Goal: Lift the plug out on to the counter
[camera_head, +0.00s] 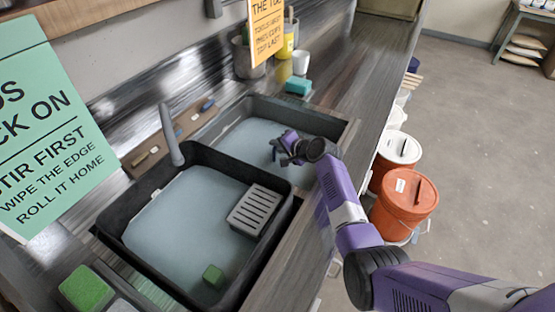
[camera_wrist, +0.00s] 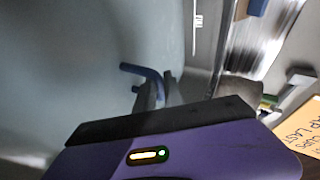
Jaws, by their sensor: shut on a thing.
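My gripper (camera_head: 281,153) is over the far basin (camera_head: 340,130), which looks filled with pale blue-grey water. In the wrist view, my gripper's dark fingers (camera_wrist: 156,92) are shut on a bent blue piece (camera_wrist: 141,70), which I take to be the plug. Its lower part is hidden, so I cannot tell whether it is clear of the basin floor. The counter (camera_head: 350,80) runs along beyond and to the right of the basin.
A teal sponge (camera_head: 298,86) and white cup (camera_head: 301,62) stand on the counter.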

